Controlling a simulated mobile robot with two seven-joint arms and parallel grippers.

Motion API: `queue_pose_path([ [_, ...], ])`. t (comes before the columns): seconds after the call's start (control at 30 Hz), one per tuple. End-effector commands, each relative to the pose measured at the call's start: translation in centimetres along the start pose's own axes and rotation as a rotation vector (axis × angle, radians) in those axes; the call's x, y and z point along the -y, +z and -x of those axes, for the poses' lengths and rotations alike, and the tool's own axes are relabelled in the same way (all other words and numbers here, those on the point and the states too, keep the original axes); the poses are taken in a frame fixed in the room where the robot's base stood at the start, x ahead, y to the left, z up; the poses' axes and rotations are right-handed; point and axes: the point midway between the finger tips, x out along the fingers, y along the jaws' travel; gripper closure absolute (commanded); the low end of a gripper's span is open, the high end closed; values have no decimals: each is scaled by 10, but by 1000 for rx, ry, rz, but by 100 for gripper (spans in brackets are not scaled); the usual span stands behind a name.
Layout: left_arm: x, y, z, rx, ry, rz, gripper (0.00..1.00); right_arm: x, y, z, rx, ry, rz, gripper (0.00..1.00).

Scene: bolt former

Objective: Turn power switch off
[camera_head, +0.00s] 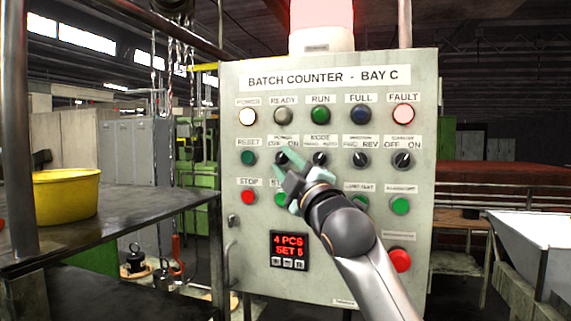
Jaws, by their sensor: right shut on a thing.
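The power switch (282,157) is a dark rotary knob under a POWER OFF/ON label, in the second row of the grey control panel (410,225). My right gripper (283,165) reaches up from the lower right and is shut on this knob. The fingers partly cover the knob, so the way it points is hard to tell. The round POWER lamp (247,117) at the upper left of the panel glows white. My left gripper is not in view.
The mode switch (320,158) sits just right of the gripper, and the green reset button (248,158) to its left. A red display (289,250) reads "4 PCS SET 5". A metal table (130,205) with a yellow tub (66,195) stands at left.

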Motion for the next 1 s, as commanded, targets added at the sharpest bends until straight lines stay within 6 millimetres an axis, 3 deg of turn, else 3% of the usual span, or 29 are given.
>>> queue_pose_path([
  [0.47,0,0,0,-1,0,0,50,-3,0,0,1,-54,59,100],
  [1.0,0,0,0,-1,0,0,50,-12,-1,-2,3,-378,382,100],
])
